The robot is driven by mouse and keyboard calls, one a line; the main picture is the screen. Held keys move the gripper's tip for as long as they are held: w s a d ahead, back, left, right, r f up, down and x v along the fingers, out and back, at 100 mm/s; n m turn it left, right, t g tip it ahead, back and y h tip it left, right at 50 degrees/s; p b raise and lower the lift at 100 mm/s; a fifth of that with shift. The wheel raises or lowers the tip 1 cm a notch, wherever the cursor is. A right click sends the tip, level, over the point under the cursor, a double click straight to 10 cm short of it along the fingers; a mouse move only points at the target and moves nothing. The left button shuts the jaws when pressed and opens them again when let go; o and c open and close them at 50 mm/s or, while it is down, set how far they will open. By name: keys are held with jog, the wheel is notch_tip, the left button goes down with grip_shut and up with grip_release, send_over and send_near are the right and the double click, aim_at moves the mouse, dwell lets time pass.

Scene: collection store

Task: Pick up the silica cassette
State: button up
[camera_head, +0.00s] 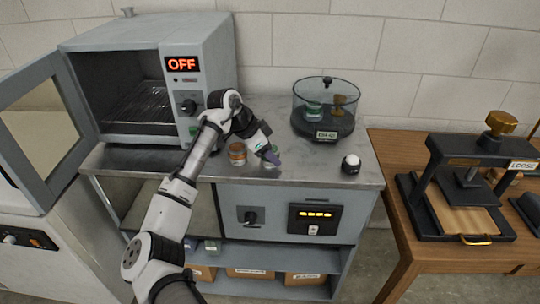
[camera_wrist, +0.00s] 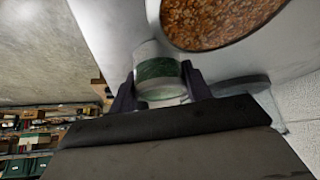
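A small cassette with a green band and pale ends (camera_wrist: 160,72) is between the two dark purple fingers of my gripper (camera_wrist: 160,88) in the wrist view. The fingers lie close along both its sides; I cannot tell whether they press on it. In the head view my gripper (camera_head: 271,157) is low over the counter at this green cassette (camera_head: 270,165), which it partly hides. A second cassette with orange-brown granules (camera_head: 237,154) stands just to the left. Its granules fill a large round face (camera_wrist: 215,18) at the top of the wrist view.
The cassettes are on a marble-look counter (camera_head: 310,165). A clear-walled round vessel (camera_head: 325,105) with a green jar and an amber item inside stands behind right. A small black-and-white item (camera_head: 351,164) is at the right. An oven (camera_head: 150,75) with its door open, reading OFF, is at the left.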

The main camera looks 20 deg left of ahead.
jog(key=c, duration=0.4)
jog(key=shift+o, duration=0.2)
jog(key=shift+r, duration=0.15)
notch_tip(320, 180, up, 20)
jog(key=b, duration=0.2)
jog(key=shift+b, duration=0.35)
